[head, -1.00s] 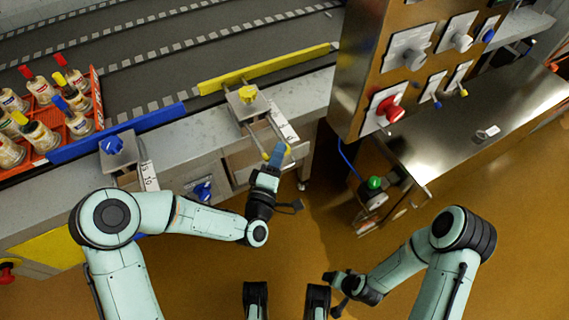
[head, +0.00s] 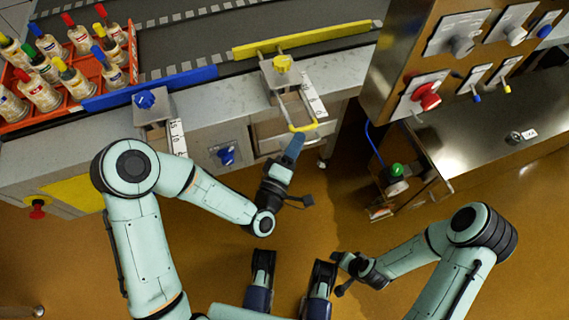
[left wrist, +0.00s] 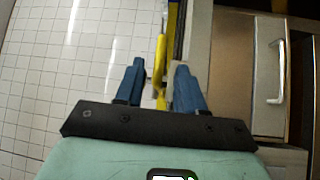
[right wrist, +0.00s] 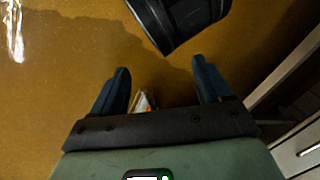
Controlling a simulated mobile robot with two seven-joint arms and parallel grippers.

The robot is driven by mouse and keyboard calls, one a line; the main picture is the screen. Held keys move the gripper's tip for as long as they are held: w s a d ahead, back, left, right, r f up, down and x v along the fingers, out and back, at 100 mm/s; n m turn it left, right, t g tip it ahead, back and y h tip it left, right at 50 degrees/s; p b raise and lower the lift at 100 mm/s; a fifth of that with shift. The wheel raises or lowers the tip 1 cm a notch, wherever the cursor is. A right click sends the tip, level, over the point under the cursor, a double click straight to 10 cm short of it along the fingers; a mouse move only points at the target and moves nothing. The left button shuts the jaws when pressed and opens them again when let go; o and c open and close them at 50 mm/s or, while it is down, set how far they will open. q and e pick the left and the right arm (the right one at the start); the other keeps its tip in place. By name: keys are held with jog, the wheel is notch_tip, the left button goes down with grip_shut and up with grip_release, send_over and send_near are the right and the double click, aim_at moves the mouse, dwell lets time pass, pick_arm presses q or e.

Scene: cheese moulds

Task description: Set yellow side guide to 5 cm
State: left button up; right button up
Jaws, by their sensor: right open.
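The yellow side guide (head: 300,40) is a long bar along the conveyor's near edge. Its rods run through a bracket with a yellow knob (head: 282,63) to a yellow handle (head: 304,128) at the front. A white scale (head: 313,95) lies beside the rods; its reading is too small to tell. My left gripper (head: 296,139) is just in front of the handle. In the left wrist view, my left gripper (left wrist: 157,70) is open, with yellow parts (left wrist: 160,58) showing between its fingers. My right gripper (right wrist: 160,65) is open and empty above the floor.
A blue guide (head: 150,88) with a blue knob (head: 145,101) stands left of the yellow one. An orange crate (head: 72,111) of bottles is at far left. A steel control cabinet (head: 400,60) stands close on the right.

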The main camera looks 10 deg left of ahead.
pick_arm(q)
jog(key=r+p+v, duration=0.1)
jog(key=p+v, duration=0.5)
jog(key=v, duration=0.1)
jog(key=shift+s+a+f+p, duration=0.15)
jog(key=shift+s+f+p, duration=0.15)
jog(key=shift+s+f, duration=0.2)
pick_arm(e)
jog(key=s+a+r+g+y, duration=0.1)
jog(key=s+a+r+g, duration=0.2)
jog(key=s+r, duration=0.4)
jog(key=shift+s+a+r+n, duration=0.3)
jog(key=shift+s+a, duration=0.1)
jog(key=shift+s, duration=0.35)
pick_arm(q)
jog(key=shift+w, duration=0.1)
pick_arm(e)
jog(key=shift+f, duration=0.1)
